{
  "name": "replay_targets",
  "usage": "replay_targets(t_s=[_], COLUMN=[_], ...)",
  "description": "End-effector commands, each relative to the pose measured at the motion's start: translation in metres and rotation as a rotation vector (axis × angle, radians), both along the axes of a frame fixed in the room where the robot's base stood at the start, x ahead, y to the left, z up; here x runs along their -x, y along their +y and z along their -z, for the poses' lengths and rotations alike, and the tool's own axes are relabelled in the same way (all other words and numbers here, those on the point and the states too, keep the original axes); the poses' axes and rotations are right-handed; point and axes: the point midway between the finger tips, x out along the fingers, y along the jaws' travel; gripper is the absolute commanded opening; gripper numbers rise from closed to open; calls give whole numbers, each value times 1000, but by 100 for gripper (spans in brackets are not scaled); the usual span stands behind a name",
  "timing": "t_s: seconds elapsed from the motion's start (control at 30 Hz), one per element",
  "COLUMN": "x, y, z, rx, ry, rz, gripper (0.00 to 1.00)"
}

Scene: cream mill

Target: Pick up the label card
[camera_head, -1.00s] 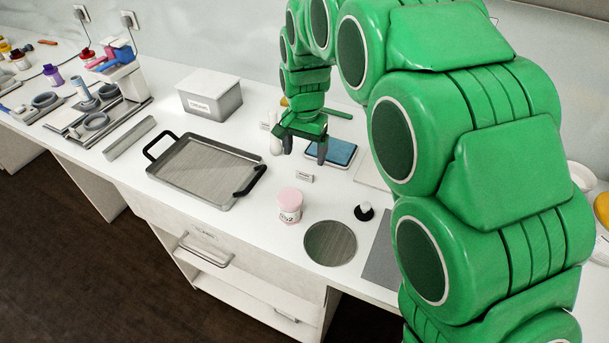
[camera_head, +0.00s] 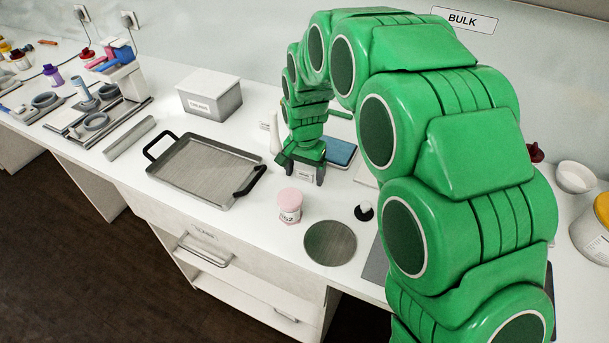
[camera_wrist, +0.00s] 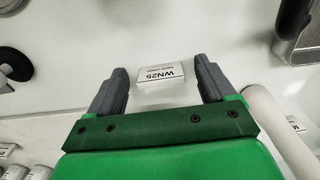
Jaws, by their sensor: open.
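A small white label card (camera_wrist: 160,76) stands on the white counter, its "WN25" text upside down in the wrist view. In the head view the label card (camera_head: 305,174) shows between the fingers of my gripper (camera_head: 300,170). In the wrist view my gripper (camera_wrist: 161,72) is open, with one grey finger on each side of the card and a gap visible on both sides. Nothing is held. I cannot tell the exact height of the fingertips above the counter.
A pink-lidded jar (camera_head: 290,206) and a black-knobbed item (camera_head: 364,211) stand in front. A metal tray (camera_head: 177,187) with black handles lies to the left. A white bottle-like item (camera_head: 275,134) stands close beside my gripper, and a blue-topped device (camera_head: 341,151) lies behind it.

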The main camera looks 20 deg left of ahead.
Motion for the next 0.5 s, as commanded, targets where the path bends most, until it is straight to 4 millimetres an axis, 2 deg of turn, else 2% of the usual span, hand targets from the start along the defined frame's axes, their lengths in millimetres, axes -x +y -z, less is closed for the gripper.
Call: replay_targets(t_s=[0.2,0.5], x=[0,0], y=[0,0], z=[1,1], rx=[-1,-1], ry=[-1,-1], rz=[0,0], gripper=[81,36])
